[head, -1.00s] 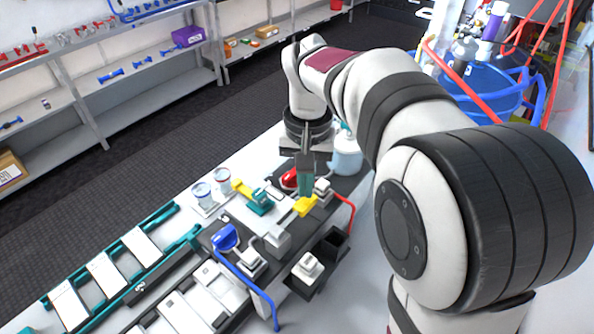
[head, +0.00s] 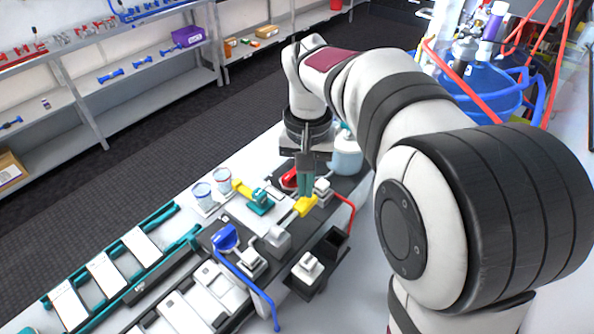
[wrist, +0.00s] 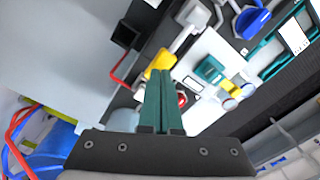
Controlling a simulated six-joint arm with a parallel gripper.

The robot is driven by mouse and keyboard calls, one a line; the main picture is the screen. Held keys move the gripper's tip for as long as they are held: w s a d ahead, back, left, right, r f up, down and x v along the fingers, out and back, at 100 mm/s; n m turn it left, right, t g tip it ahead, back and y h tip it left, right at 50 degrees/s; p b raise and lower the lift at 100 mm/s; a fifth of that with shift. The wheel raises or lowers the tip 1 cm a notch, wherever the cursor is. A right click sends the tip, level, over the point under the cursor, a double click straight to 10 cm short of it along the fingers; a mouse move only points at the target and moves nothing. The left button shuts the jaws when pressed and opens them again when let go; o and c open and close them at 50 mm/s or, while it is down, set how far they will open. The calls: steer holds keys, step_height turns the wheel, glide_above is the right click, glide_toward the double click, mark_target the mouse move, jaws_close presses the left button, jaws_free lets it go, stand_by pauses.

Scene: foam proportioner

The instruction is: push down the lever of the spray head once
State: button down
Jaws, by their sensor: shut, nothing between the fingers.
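A yellow lever-like part (head: 305,206) lies at the tips of my gripper (head: 305,194), on the workbench. I take it for the lever of the spray head; the head itself is hard to make out. My gripper's two teal fingers are shut together with nothing between them and point down at it. In the wrist view, the fingertips (wrist: 161,72) overlap the yellow part (wrist: 161,62) and partly hide it. I cannot tell whether they touch it.
A red part (head: 289,179) and a grey-white block (head: 323,188) sit close by the fingers. A teal device with a yellow handle (head: 260,202), a blue-handled device (head: 226,237), a red hose (head: 350,212) and a pale bottle (head: 347,158) stand around.

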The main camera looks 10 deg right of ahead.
mark_target(305, 201)
stand_by(0.3)
steer(key=shift+f, duration=2.05)
steer(key=shift+r, duration=0.1)
step_height(305, 201, up, 8)
steer(key=shift+f, duration=0.25)
steer(key=shift+r, duration=0.2)
stand_by(0.6)
